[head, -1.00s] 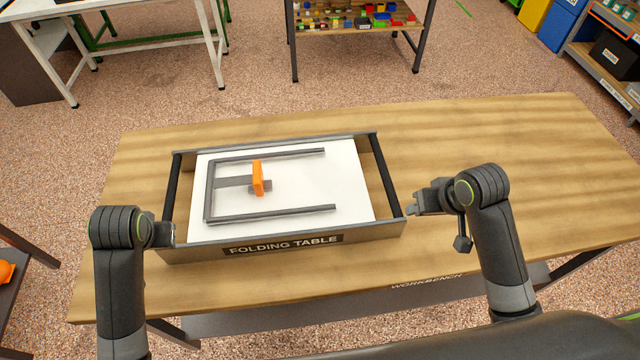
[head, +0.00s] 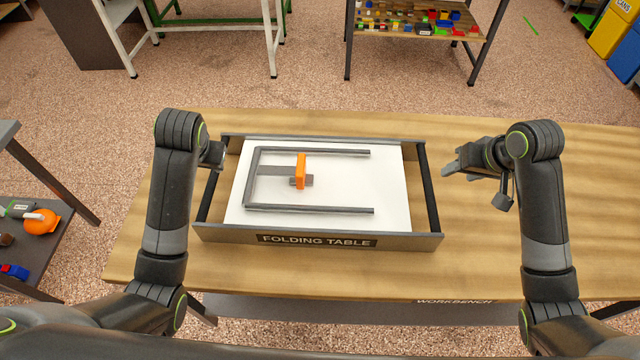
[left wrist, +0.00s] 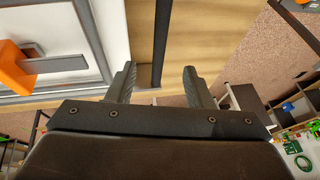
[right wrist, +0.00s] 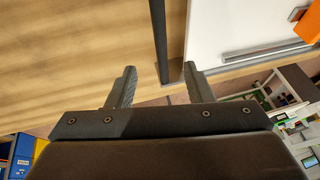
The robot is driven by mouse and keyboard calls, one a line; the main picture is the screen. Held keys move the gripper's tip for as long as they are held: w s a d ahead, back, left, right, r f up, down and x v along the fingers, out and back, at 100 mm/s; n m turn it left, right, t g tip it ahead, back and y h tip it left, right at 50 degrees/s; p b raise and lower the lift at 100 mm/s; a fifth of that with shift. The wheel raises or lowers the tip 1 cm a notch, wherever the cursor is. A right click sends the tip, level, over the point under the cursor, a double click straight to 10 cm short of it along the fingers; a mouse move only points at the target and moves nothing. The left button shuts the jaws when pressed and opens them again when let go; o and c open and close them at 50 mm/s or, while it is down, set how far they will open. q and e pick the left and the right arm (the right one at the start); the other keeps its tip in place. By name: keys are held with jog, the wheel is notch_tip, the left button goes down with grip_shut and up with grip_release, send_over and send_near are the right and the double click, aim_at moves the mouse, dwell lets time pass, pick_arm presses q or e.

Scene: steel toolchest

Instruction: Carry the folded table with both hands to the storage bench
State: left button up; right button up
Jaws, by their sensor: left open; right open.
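The folded table (head: 390,190) is a white panel with grey folded legs and an orange piece. It lies flat in a grey frame labelled FOLDING TABLE, on the wooden workbench (head: 500,250). Dark bars run along its left end (head: 210,193) and right end (head: 428,190). My left gripper (head: 220,155) is open near the back of the left bar, which lies between its fingers in the left wrist view (left wrist: 160,70). My right gripper (head: 455,168) is open, right of the right bar, which lines up between its fingers in the right wrist view (right wrist: 160,70). No bench is labelled as storage.
A shelf bench with colourful small parts (head: 425,20) stands behind the workbench. White and green table frames (head: 200,30) are at the back left. A dark shelf with orange and blue items (head: 40,220) is at the left. Yellow and blue bins (head: 612,35) stand far right.

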aim_at(213, 176)
pick_arm(q)
jog(key=x, duration=1.5)
jog(key=shift+w+f, duration=0.15)
jog(key=shift+f, duration=0.1)
pick_arm(e)
jog(key=x, duration=1.5)
jog(key=shift+w+a+f, duration=0.1)
jog(key=shift+w+f, duration=0.05)
jog(key=shift+f, duration=0.05)
pick_arm(q)
jog(key=shift+a, duration=0.1)
grip_shut()
pick_arm(e)
grip_shut()
pick_arm(q)
jog(key=shift+w+r, duration=0.1)
jog(key=shift+r, duration=0.15)
pick_arm(e)
jog(key=shift+w+r, duration=0.1)
jog(key=shift+r, duration=0.1)
